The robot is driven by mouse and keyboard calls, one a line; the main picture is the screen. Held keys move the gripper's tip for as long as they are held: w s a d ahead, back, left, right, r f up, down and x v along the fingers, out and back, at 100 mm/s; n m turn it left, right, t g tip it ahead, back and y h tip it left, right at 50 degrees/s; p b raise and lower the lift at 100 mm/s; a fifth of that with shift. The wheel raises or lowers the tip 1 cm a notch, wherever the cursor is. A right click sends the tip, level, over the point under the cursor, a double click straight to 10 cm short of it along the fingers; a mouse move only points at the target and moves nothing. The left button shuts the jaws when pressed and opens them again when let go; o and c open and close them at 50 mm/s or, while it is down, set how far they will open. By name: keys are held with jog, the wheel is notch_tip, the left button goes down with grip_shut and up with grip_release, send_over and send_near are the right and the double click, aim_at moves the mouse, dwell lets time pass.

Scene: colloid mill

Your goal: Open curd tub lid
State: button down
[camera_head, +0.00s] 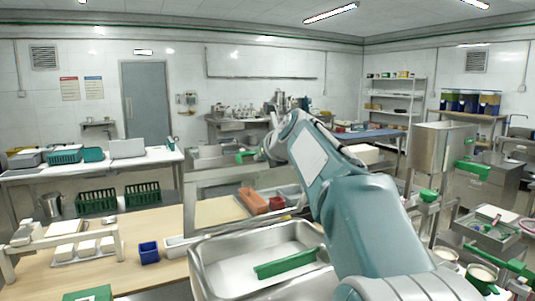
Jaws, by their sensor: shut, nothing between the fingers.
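No tub with a clearly recognisable curd lid shows. A large open steel basin (215,262) stands at the bottom centre, with a green bar (286,263) lying across it. Round tubs with pale contents (482,272) stand at the lower right edge, partly cut off. I cannot tell which of these, if any, is the curd tub. My teal arm rises from the bottom right of centre and bends away near the middle of the picture. My gripper is not visible; the arm's far end is hidden behind its own links.
A wooden bench (185,217) at left holds white blocks on a tray (85,252) and a blue bin (148,252). An orange-brown block (252,200) lies behind the basin. A steel hopper (440,147) with green fittings stands at right. Green crates (97,200) sit under the white table.

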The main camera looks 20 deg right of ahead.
jog(key=shift+w+f, duration=0.15)
jog(key=shift+w, duration=0.15)
jog(key=shift+w, duration=0.1)
jog(key=shift+w+a+r, duration=0.1)
jog(key=shift+w+r, duration=0.25)
jog(key=shift+w, duration=0.55)
jog(key=shift+w+r, duration=0.3)
jog(key=shift+w, duration=0.65)
jog(key=shift+w+a+r, duration=0.1)
jog(key=shift+w+r, duration=0.25)
jog(key=shift+w, duration=0.55)
